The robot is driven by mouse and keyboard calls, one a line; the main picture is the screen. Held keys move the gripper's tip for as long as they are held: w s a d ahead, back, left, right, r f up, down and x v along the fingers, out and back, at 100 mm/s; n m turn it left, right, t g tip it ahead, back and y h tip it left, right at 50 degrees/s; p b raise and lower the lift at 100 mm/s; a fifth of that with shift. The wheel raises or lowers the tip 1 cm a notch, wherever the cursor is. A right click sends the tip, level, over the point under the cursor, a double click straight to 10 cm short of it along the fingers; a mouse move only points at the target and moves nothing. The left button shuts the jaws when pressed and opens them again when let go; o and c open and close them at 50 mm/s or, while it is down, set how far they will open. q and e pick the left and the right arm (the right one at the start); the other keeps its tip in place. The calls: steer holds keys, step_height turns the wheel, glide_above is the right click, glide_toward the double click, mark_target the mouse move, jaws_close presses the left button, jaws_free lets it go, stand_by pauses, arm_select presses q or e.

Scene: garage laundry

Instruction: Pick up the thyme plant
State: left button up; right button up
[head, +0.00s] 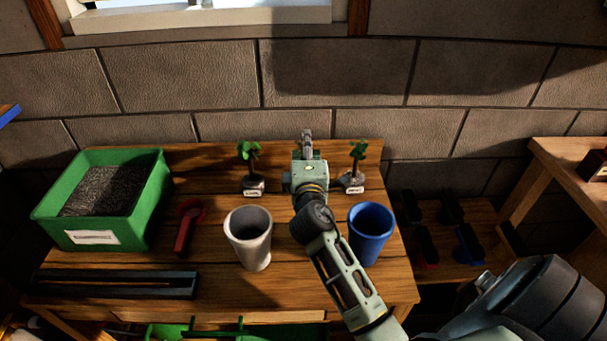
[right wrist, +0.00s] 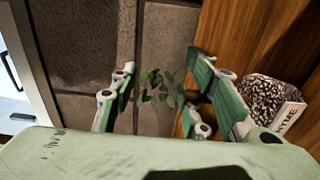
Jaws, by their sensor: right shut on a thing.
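My right gripper (head: 307,142) reaches over the back of the wooden table, between two other potted plants, and hides most of what it holds. In the right wrist view my right gripper (right wrist: 160,95) has green leaves of the thyme plant (right wrist: 158,88) between its fingers. A dark speckled pot (right wrist: 272,97) with a white label ending in "YME" shows at the right, beside the fingers. I see the gripper as shut on the plant. Whether the pot touches the table cannot be told. My left gripper is not in view.
Potted plants stand left (head: 253,182) and right (head: 352,181) of my gripper. A white cup (head: 249,238) and a blue cup (head: 371,232) stand nearer. A green soil bin (head: 145,205), a red scoop (head: 184,230) and a black tray (head: 115,284) lie left. The wall (head: 320,80) is behind.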

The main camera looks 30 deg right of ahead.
jaws_close()
